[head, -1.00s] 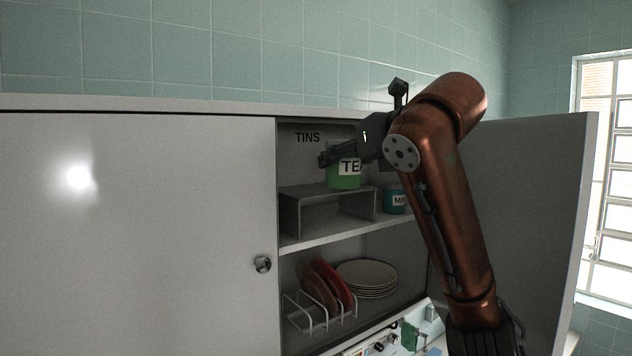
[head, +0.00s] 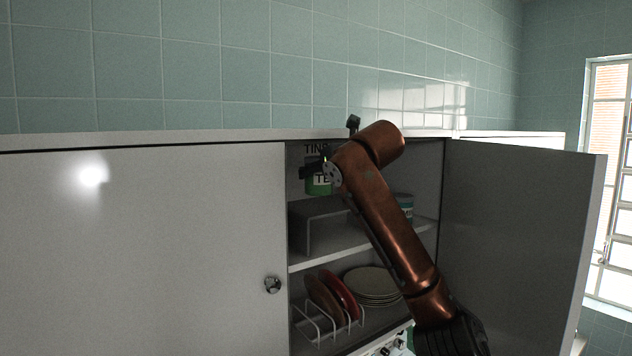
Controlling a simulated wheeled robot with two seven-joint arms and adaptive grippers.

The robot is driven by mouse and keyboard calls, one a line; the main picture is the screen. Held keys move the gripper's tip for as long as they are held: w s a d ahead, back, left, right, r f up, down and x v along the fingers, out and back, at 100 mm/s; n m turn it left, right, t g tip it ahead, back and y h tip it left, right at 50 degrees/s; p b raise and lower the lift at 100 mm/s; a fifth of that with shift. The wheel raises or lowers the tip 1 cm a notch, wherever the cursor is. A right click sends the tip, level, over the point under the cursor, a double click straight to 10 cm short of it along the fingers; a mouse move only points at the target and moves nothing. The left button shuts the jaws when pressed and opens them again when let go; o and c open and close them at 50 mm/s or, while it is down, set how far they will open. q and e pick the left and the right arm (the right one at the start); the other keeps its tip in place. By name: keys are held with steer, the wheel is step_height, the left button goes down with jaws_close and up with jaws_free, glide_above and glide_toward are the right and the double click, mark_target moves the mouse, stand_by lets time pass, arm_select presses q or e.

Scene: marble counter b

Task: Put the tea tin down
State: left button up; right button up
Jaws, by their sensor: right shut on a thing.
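The green tea tin (head: 318,188), its label partly covered, is inside the open cabinet at the upper left of the opening. My right gripper (head: 309,171) is shut on it near its top, and my wrist hides part of it. The tin is upright, over the left part of the grey riser (head: 308,211) on the upper shelf (head: 310,258). Its base looks slightly above the riser's top, but I cannot tell for certain whether they touch. A "TINS" label (head: 316,149) is on the back wall just above. My left gripper is not in view.
A teal tin (head: 405,204) stands right of the riser, partly behind my arm. Below are plates in a white rack (head: 318,325) and a plate stack (head: 372,286). The open door (head: 520,230) bounds the right, the closed door (head: 140,250) the left.

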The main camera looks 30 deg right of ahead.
mark_target(318, 185)
steer(key=shift+w+f, duration=0.2)
steer(key=shift+f, duration=0.3)
steer(key=shift+w+f, duration=0.15)
steer(key=shift+f, duration=0.35)
steer(key=shift+d+f, duration=0.1)
steer(key=shift+f, duration=0.65)
steer(key=shift+s, duration=0.1)
steer(key=shift+a+f, duration=0.15)
steer(key=shift+a, duration=0.05)
steer(key=o, duration=1.4)
steer(key=shift+d, duration=0.15)
